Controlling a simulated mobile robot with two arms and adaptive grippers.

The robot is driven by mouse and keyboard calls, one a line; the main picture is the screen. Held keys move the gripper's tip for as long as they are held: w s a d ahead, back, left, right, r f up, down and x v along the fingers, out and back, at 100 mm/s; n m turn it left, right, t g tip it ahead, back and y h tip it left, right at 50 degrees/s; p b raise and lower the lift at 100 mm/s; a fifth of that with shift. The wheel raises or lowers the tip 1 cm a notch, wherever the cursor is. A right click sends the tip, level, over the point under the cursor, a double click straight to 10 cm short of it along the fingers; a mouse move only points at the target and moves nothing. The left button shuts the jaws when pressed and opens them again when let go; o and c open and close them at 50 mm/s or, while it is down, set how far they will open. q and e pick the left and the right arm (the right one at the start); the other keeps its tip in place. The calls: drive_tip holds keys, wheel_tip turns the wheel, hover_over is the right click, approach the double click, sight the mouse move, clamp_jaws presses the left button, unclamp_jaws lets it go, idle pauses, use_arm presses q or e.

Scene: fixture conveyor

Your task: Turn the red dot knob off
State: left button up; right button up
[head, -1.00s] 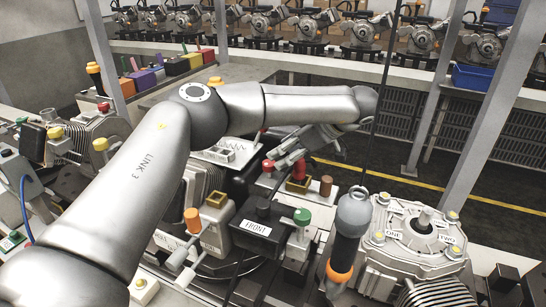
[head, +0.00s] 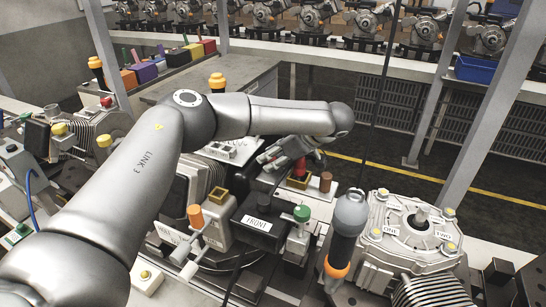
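A red knob (head: 299,168) stands in a brass-coloured square holder on a pale block near the middle of the head view. From here I cannot make out a dot on it. My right gripper is not in view.
Beside the red knob stands a brown knob (head: 325,181). Nearer are a green knob (head: 302,213), an orange knob (head: 195,216) and a black box marked FRONT (head: 257,224). A hanging tool with an orange ring (head: 346,235) and a metal housing (head: 410,235) stand at right.

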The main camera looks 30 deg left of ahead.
use_arm(q)
drive_tip(key=shift+c, duration=1.4)
drive_tip(key=shift+w+n+g+b, duration=0.1)
drive_tip(key=shift+n+g+b, duration=0.35)
drive_tip(key=shift+n, duration=0.25)
drive_tip(key=o, duration=1)
drive_tip(key=v, duration=1.2)
